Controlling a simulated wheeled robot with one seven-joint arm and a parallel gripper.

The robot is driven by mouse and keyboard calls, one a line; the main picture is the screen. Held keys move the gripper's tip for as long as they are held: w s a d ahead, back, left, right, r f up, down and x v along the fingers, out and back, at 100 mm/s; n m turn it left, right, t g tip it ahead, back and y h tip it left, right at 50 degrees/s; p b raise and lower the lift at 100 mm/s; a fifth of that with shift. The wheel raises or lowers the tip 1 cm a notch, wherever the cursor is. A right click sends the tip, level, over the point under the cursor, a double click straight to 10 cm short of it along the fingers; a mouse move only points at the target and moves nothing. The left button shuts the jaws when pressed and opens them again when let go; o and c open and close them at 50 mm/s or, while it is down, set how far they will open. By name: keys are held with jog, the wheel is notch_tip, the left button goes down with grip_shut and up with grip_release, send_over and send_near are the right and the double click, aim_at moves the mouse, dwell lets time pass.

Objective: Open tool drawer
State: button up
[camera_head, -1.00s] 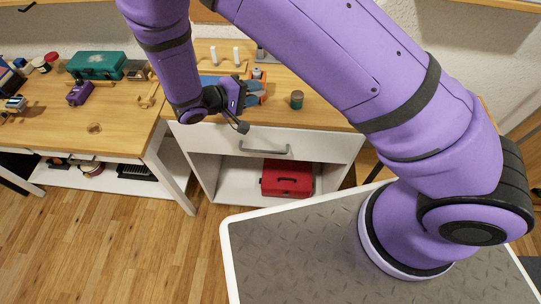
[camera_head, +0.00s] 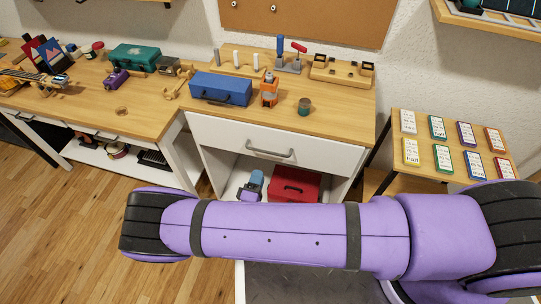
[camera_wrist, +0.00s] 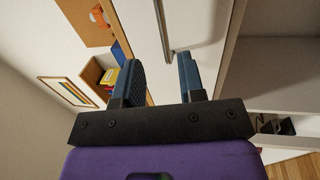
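The tool drawer is the wide white drawer (camera_head: 225,137) under the wooden worktop. Its front looks flush with the cabinet, so it appears shut. Its grey bar handle (camera_head: 270,154) is in the middle of the front. In the wrist view the handle (camera_wrist: 163,28) runs down the white drawer front (camera_wrist: 138,25), ahead of the gap between my blue fingers. My gripper (camera_wrist: 161,68) is open and empty, with its fingers apart and pointing at the drawer front. In the head view my gripper (camera_head: 256,178) is small, just below the handle, and partly hidden by my arm.
A red case (camera_head: 293,185) sits on the shelf under the drawer. A blue toolbox (camera_head: 220,88), an orange tool (camera_head: 268,91) and a green cup (camera_head: 304,106) stand on the worktop. A side table (camera_head: 452,150) with coloured cards is at right.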

aim_at(266, 152)
jog(key=x, duration=1)
jog(key=shift+w+d, duration=0.1)
jog(key=shift+w, duration=0.15)
jog(key=shift+c, duration=0.4)
grip_shut()
